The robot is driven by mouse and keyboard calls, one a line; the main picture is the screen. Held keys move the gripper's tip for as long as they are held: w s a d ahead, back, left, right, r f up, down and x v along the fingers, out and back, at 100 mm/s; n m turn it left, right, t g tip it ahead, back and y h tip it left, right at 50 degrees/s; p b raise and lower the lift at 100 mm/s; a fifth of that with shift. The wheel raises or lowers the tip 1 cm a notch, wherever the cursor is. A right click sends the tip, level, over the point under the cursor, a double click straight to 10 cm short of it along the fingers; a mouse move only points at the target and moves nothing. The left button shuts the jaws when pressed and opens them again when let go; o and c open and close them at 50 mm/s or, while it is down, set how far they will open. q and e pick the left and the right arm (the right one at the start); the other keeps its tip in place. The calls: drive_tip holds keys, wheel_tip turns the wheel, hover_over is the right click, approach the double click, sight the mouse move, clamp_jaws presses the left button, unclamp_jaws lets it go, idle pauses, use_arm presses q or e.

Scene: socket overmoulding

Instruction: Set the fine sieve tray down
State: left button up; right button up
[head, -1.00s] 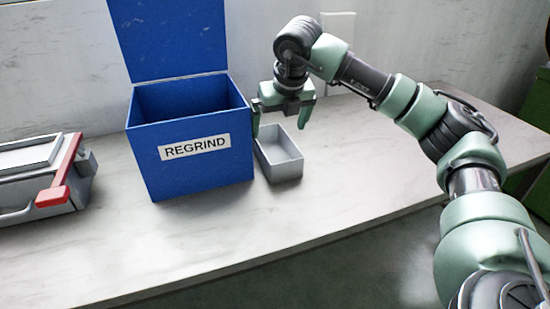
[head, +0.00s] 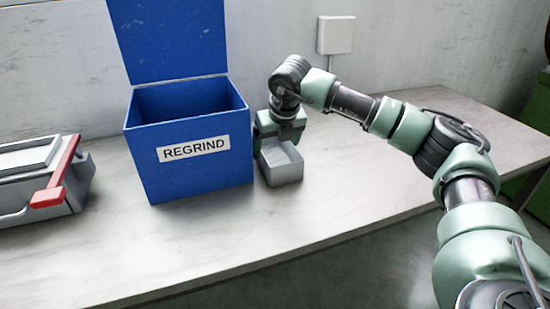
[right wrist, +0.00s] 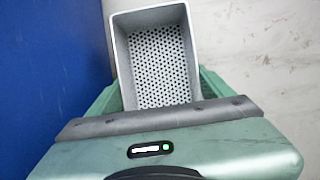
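The fine sieve tray (head: 283,172) is a small light grey rectangular tray, standing on the table close to the right side of the blue bin. In the right wrist view its perforated floor (right wrist: 158,70) shows, and it looks empty. My right gripper (head: 280,135) is low over the tray's back end, pointing down. In the right wrist view a green finger shows on each side of the tray. No clear gap shows between fingers and walls, and the fingertips are hidden, so I cannot tell whether they press on it. My left gripper is out of view.
The open blue bin marked REGRIND (head: 190,180) stands just left of the tray, lid raised. A grey case with a red handle (head: 55,180) is at far left. The table (head: 350,180) is clear right of the tray. A white wall box (head: 336,35) is behind.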

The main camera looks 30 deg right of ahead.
drive_tip(key=c, duration=0.7)
drive_tip(key=shift+r, duration=0.1)
drive_tip(key=shift+r, duration=0.2)
wheel_tip(320, 180, up, 3)
drive_tip(key=shift+r+p, duration=0.2)
drive_tip(key=shift+p, duration=0.3)
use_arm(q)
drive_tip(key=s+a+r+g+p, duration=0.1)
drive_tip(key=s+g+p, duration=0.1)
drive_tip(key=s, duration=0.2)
use_arm(e)
wheel_tip(320, 180, up, 8)
hover_over(275, 162)
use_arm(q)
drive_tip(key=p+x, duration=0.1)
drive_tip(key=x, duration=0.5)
use_arm(e)
wheel_tip(275, 162, up, 8)
drive_tip(key=shift+a+r, duration=0.1)
